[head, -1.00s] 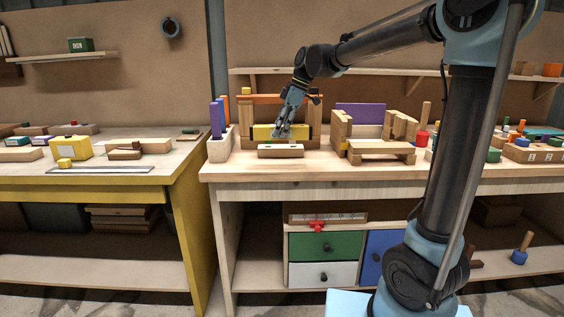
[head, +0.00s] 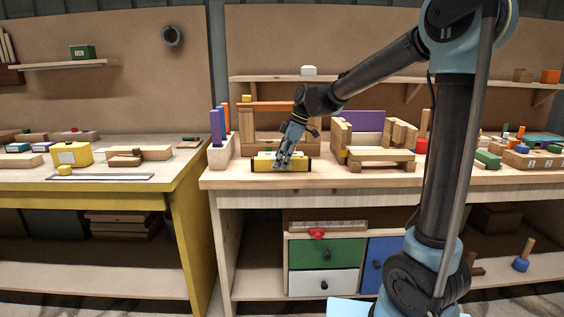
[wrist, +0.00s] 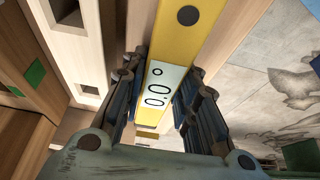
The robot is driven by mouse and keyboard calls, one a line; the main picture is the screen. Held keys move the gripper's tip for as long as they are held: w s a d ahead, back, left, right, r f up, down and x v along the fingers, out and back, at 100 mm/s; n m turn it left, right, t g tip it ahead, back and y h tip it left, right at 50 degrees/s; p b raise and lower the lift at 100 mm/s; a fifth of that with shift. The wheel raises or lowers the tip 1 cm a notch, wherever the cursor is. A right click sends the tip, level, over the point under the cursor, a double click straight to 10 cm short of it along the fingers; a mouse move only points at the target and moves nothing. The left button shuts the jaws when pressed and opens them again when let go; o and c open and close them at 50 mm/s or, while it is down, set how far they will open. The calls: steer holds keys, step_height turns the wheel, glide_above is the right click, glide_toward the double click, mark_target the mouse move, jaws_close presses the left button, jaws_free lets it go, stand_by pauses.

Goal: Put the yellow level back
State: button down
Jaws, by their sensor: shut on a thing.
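The yellow level (head: 262,165) is a long bar with dark ends. In the head view it lies roughly horizontal over the front part of the right workbench (head: 230,178). My gripper (head: 283,162) is shut on its middle from above. In the wrist view the level (wrist: 190,30) runs between my two fingers (wrist: 160,95), with a white display reading 0.0° and a dark round spot. I cannot tell whether its underside touches the bench. A pale wooden block with square holes (wrist: 88,45) is beside it in the wrist view, mostly hidden behind the level in the head view.
A wooden frame with an orange bar (head: 275,104) stands behind the level. A holder with purple and orange upright pieces (head: 218,155) is at left. A wooden structure with a purple panel (head: 362,121) is at right. The bench edge is close in front.

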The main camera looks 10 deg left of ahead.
steer(key=c, duration=1.2)
jaws_free()
steer(key=shift+f, duration=0.1)
steer(key=shift+c, duration=0.2)
steer(key=v, duration=1.2)
steer(key=s+d+f+m+t, duration=0.1)
steer(key=s+d+f+m, duration=0.1)
steer(key=d, duration=0.4)
steer(key=s+d+f+m, duration=0.1)
steer(key=s+d+m, duration=0.15)
steer(key=d, duration=0.35)
steer(key=s+d+f+m+t+h, duration=0.2)
steer(key=s+d+f+m+h, duration=0.2)
steer(key=s+d+f+m, duration=1.2)
steer(key=s+d+f, duration=0.4)
steer(key=d+f, duration=0.2)
steer(key=d, duration=0.2)
